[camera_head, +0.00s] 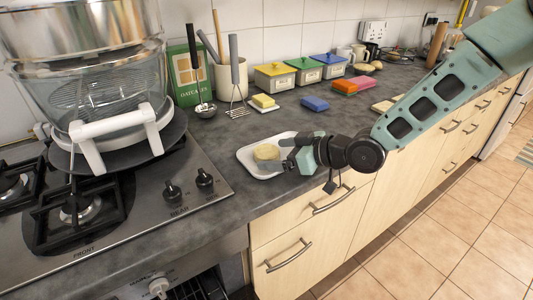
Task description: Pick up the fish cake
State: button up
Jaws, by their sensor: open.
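The fish cake (266,152) is a small round, pale yellow-brown piece. It sits on a white tray (248,160) near the front edge of the dark counter, to the right of the hob. My gripper (281,155) is at the tray's right side, with its fingers pointing left toward the fish cake. The fingers are open, and the fingertips are close to or beside the fish cake. I cannot tell whether they touch it. Part of the tray's right side is hidden behind the gripper.
The gas hob (120,210) with a large glass-and-steel steamer (95,75) is on the left. Behind the tray are a utensil pot (229,78), a yellow sponge (263,101), a blue sponge (315,103) and lidded boxes (275,77). Bare counter (215,150) lies left of the tray.

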jog(key=shift+w+a+f, duration=0.25)
jog(key=shift+w+a, duration=0.05)
jog(key=shift+a, duration=0.2)
jog(key=c, duration=1.1)
jog(key=shift+r, duration=0.1)
